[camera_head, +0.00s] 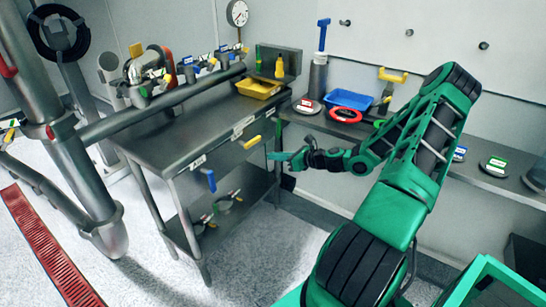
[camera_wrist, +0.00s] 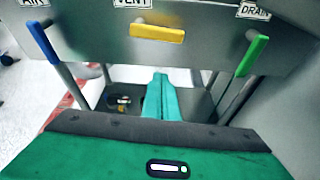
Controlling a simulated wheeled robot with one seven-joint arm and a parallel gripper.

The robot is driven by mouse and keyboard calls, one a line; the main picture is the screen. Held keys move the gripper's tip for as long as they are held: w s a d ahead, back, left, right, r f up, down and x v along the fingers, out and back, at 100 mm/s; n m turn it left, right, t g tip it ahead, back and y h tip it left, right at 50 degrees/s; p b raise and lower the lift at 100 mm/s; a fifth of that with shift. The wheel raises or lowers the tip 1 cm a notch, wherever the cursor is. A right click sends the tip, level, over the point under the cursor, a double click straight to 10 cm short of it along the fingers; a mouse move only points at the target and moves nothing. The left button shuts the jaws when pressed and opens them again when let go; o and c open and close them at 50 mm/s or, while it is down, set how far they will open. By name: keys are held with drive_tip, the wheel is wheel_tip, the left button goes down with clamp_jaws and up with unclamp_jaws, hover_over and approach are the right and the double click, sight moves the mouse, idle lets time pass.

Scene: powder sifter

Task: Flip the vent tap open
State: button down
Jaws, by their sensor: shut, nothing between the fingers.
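The vent tap has a yellow lever handle (camera_head: 252,142) on the front edge of the steel table, under a white label. In the wrist view the yellow handle (camera_wrist: 157,33) lies roughly level below the VENT label (camera_wrist: 132,3). My gripper (camera_head: 273,156) is shut and empty, in front of the table edge and close to the right of the yellow handle. In the wrist view its green fingers (camera_wrist: 161,77) are together, pointing toward the table front below the yellow handle, with a visible gap between them.
A blue handle (camera_wrist: 43,41) under the AIR label and a green handle (camera_wrist: 252,55) under the DRAIN label hang on either side, angled downward. The steel table (camera_head: 170,147) has a lower shelf with fittings. A wall bench holds a blue tray (camera_head: 349,99).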

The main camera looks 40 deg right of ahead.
drive_tip(key=x, duration=0.7)
drive_tip(key=shift+w+d+r, duration=0.15)
drive_tip(key=shift+r, duration=1.75)
drive_tip(key=shift+d, duration=0.1)
